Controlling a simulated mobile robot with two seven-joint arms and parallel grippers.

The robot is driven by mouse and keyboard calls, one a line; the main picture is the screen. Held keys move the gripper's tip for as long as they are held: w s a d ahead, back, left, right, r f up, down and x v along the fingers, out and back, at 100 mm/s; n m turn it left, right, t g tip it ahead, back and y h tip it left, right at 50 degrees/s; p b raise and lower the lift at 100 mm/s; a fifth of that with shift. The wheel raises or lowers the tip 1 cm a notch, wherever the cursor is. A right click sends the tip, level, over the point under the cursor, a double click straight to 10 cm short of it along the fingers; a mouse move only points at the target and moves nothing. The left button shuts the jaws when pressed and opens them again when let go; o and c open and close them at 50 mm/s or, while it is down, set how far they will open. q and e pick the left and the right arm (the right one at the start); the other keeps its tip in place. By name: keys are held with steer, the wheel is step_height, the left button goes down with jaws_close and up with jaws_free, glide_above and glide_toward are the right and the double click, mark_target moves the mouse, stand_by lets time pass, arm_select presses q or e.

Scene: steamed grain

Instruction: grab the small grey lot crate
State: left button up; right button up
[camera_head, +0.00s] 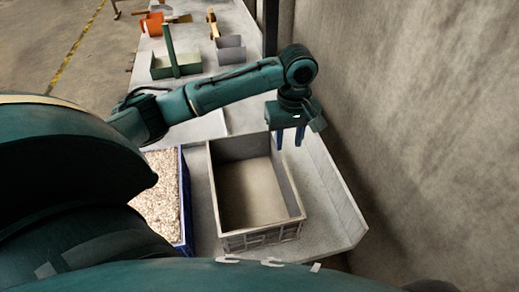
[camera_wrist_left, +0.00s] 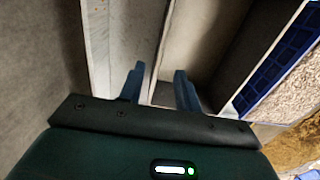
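The grey crate (camera_head: 262,238) stands on the bench in the head view. It is open-topped, with ribbed outer walls, and looks empty inside. My left gripper (camera_head: 289,139) points down at the crate's right rim, towards its far corner. In the left wrist view my left gripper (camera_wrist_left: 160,88) is open, its two blue fingers apart with nothing clamped. The rim of the grey crate (camera_wrist_left: 168,42) runs between the fingers in that view. I cannot tell whether the fingertips are above the rim or astride it. My right gripper is not in view.
A blue crate (camera_head: 186,205) full of pale grain stands close on the grey crate's left. A green-handled tray (camera_head: 162,68), a grey bin (camera_head: 231,54) and an orange container (camera_head: 152,25) stand farther back. The bench's raised edge (camera_head: 338,185) and a wall (camera_head: 420,120) bound the right.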

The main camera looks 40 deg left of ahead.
mark_target(286, 167)
arm_select(q)
steer(key=f, duration=0.6)
steer(key=shift+s, duration=0.35)
steer(key=f, duration=0.6)
steer(key=shift+d+f, duration=0.2)
steer(key=shift+d, duration=0.05)
jaws_close()
steer(key=shift+r, duration=0.1)
stand_by(0.5)
